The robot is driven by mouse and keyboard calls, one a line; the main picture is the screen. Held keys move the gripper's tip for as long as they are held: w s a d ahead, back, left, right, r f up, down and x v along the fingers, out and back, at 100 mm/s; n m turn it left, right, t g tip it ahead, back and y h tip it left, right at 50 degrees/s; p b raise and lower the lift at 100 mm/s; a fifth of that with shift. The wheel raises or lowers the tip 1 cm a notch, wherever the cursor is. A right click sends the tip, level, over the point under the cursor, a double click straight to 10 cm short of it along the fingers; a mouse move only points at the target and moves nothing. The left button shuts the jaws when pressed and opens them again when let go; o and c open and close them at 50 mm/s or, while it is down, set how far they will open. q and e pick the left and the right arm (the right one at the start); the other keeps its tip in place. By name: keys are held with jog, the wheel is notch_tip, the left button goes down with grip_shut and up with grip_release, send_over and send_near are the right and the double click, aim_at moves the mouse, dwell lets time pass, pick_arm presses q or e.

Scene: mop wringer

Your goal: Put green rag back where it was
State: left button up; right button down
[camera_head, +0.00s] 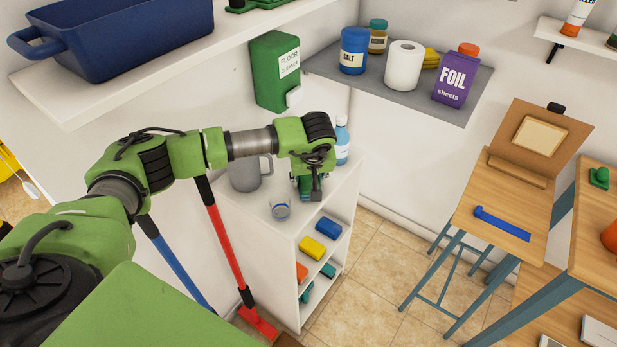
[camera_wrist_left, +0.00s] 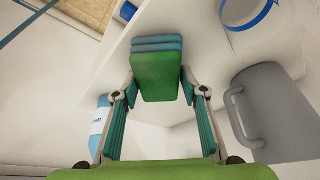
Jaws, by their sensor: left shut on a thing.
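My left gripper (camera_head: 308,188) is over the white shelf unit's top (camera_head: 325,205) in the head view. In the left wrist view the gripper's teal fingers (camera_wrist_left: 158,88) are on either side of the green rag (camera_wrist_left: 157,74), a folded block with teal-blue layers at its far edge. The fingers are shut on it. In the head view the arm and fingers mostly hide the rag. I cannot tell whether it touches the top. My right gripper is not in view.
A clear blue-rimmed cup (camera_head: 280,208), a grey pitcher (camera_head: 245,173) and a blue bottle (camera_head: 342,142) stand close by. The compartments below hold a blue rag (camera_head: 328,228), a yellow rag (camera_head: 312,248) and others. A red-handled mop (camera_head: 225,245) leans at the unit's left.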

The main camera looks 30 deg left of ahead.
pick_arm(q)
jog(key=shift+w+f, duration=0.1)
jog(key=shift+f, duration=0.2)
jog(key=o, duration=0.9)
jog(key=shift+o, duration=1.4)
jog(key=b+v, duration=0.3)
jog(key=v, duration=0.8)
jog(key=shift+r, duration=0.1)
jog(key=shift+s+r, duration=0.2)
jog(key=shift+r, duration=0.25)
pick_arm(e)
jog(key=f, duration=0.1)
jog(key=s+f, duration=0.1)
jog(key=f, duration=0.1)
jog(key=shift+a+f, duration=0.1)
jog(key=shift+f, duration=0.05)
